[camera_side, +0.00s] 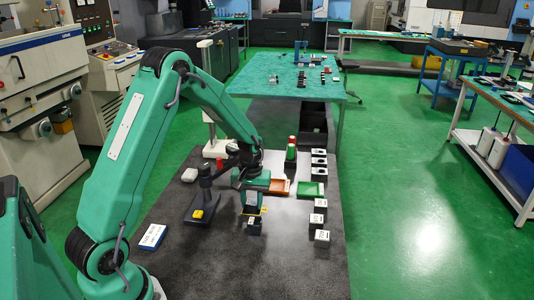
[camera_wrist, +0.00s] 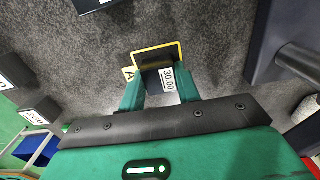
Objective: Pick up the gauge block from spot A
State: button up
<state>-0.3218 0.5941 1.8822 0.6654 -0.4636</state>
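The gauge block (camera_wrist: 170,79), dark with a white label reading 30.00, is between the two teal fingers of my gripper (camera_wrist: 160,92) in the wrist view. A finger lies close on each side of it; I cannot tell whether both touch. The block is over the yellow-outlined spot A (camera_wrist: 157,50), whose A tag shows at its left. In the side view my gripper (camera_side: 252,208) is low over the dark table, and the block is mostly hidden there. I cannot tell whether it rests on the spot.
A dark stand (camera_side: 204,190) with a yellow item is close on the left. Labelled blocks (camera_side: 321,237) line the right. An orange tray (camera_side: 279,187) and a green tray (camera_side: 311,189) lie behind.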

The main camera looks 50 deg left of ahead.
aim_at(252, 201)
jog(key=shift+r, duration=0.1)
jog(key=shift+r, duration=0.85)
notch_tip(252, 201, up, 2)
jog(key=shift+w+r, duration=0.1)
jog(key=shift+r, duration=0.15)
jog(key=s+d+r, duration=0.2)
jog(key=d+r, duration=0.4)
jog(key=d, duration=0.5)
jog(key=shift+s+d+r, duration=0.2)
jog(key=shift+s+r, duration=0.15)
jog(key=shift+w, duration=0.1)
